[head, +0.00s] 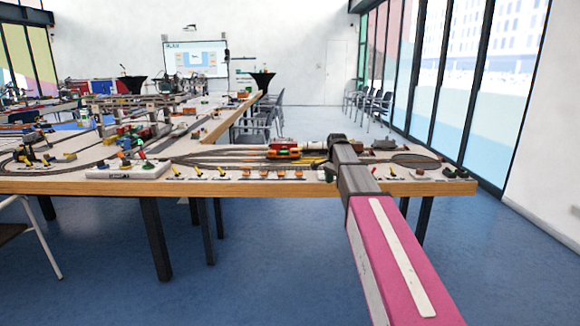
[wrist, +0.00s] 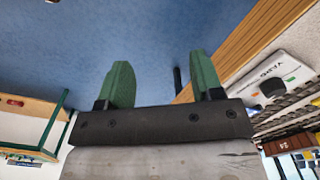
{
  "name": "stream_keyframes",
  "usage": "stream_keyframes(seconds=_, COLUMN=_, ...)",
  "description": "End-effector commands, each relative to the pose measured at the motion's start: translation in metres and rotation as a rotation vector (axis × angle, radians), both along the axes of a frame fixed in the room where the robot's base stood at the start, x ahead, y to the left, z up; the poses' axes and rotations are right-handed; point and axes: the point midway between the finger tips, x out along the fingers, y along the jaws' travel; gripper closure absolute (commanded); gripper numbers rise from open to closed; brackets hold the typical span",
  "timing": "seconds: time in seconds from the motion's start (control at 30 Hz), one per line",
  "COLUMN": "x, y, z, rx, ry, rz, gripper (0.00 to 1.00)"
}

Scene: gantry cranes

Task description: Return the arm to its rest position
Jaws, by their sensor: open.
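My gripper (wrist: 163,85) shows in the wrist view with its two green fingers set wide apart. It is open and nothing is between the fingers. Blue floor lies beyond the fingertips. The wooden edge of a table (wrist: 250,45) runs along the right of that view, beside the right finger. In the head view my pink arm reaches from the lower right toward the model railway table (head: 270,188). The arm's dark far end is over the table's front edge, and the gripper itself is hidden there.
An orange locomotive (head: 284,151) stands on the tracks left of my arm. A white control board (head: 128,170) and several small levers line the table's front edge. Blue floor in front is clear. Windows line the right side.

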Motion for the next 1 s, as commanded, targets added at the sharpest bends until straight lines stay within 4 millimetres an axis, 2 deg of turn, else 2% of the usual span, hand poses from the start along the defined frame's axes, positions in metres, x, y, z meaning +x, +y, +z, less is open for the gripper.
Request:
stream_keyframes(seconds=0.03, x=-0.014, y=0.000, z=-0.013, rx=0.000, ry=0.001, rz=0.027, gripper=0.40)
stream_keyframes(seconds=0.17, x=-0.043, y=0.000, z=-0.049, rx=0.000, ry=0.002, rz=0.124, gripper=0.40)
stream_keyframes(seconds=0.27, x=-0.075, y=0.000, z=-0.084, rx=0.000, ry=0.004, rz=0.227, gripper=0.40)
stream_keyframes(seconds=0.4, x=-0.127, y=0.000, z=-0.134, rx=0.000, ry=0.003, rz=0.394, gripper=0.40)
stream_keyframes(seconds=0.6, x=-0.205, y=0.000, z=-0.193, rx=0.000, ry=0.001, rz=0.631, gripper=0.40)
stream_keyframes(seconds=0.8, x=-0.278, y=0.000, z=-0.235, rx=0.000, ry=0.000, rz=0.853, gripper=0.40)
stream_keyframes(seconds=0.9, x=-0.303, y=0.000, z=-0.247, rx=-0.002, ry=-0.002, rz=0.935, gripper=0.40)
stream_keyframes(seconds=1.0, x=-0.319, y=0.000, z=-0.255, rx=-0.002, ry=-0.003, rz=0.989, gripper=0.40)
